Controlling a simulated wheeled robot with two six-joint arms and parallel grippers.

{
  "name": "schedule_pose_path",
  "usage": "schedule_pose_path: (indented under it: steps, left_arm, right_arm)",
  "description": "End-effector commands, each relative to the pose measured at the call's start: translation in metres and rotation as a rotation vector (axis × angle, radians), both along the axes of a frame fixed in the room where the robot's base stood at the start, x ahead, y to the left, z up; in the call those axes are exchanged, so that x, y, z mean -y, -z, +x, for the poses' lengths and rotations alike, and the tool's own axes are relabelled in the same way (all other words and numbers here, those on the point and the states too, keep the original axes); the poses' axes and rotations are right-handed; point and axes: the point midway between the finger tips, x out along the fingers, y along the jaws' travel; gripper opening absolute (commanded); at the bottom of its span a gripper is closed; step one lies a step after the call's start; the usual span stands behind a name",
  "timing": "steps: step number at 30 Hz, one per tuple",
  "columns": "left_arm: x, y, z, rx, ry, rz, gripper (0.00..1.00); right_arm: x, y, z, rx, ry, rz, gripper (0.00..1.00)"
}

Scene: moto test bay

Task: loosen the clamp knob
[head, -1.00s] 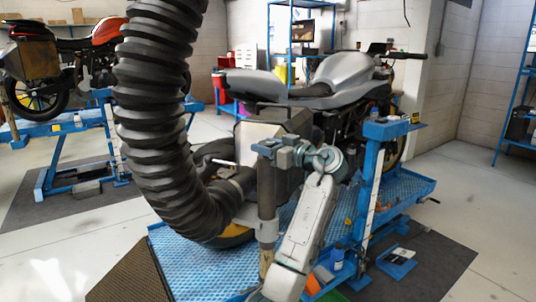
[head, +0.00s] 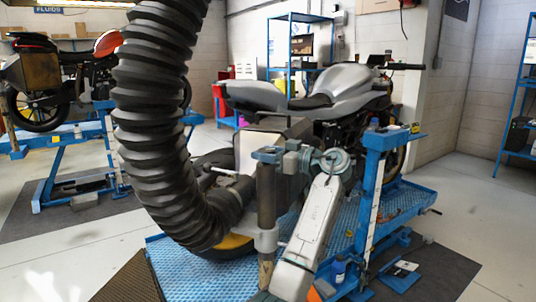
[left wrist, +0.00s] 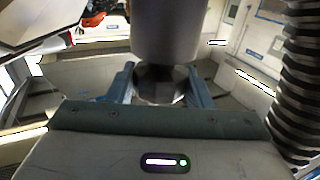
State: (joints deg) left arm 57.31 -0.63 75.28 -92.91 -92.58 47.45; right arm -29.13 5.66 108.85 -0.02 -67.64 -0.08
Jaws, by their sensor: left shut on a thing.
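The clamp knob (left wrist: 160,84) is a dark, faceted piece in the left wrist view, at the end of a grey cylinder (left wrist: 166,32). My left gripper (left wrist: 160,92) is shut on it, with one blue-grey finger on each side. In the head view my left gripper (head: 266,155) is at the top of an upright dark post (head: 266,195), in front of the motorcycle's rear. The knob cannot be made out there. A light grey collar (head: 266,240) sits lower on the post. My right gripper is in neither view.
A thick black corrugated hose (head: 155,110) hangs just left of the post. A grey motorcycle (head: 345,80) stands behind on a blue lift (head: 395,205). A blue lift post (head: 370,180) stands close right of my arm. Open floor (head: 60,255) lies at the left.

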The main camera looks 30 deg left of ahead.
Motion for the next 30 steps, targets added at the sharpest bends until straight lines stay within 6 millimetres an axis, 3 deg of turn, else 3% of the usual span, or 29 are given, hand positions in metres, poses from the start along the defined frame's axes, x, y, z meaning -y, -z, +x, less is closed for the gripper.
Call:
schedule_pose_path:
  steps: [2,3,6,17,30]
  left_arm:
    - [-0.001,0.005,0.000,-0.007,-0.004,-0.004,0.23]
    - [-0.001,0.005,0.000,-0.007,-0.004,-0.004,0.54]
    - [-0.001,0.004,0.000,-0.006,-0.003,-0.003,0.67]
    - [0.009,0.003,0.001,-0.003,0.000,-0.003,0.67]
    - [0.089,0.005,0.005,-0.005,0.000,-0.005,0.67]
  right_arm:
    - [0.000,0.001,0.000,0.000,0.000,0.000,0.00]
    - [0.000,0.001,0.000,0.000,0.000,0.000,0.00]
    - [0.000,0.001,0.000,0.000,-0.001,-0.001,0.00]
    - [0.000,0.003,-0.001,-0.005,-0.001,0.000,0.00]
    - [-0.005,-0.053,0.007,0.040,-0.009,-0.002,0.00]
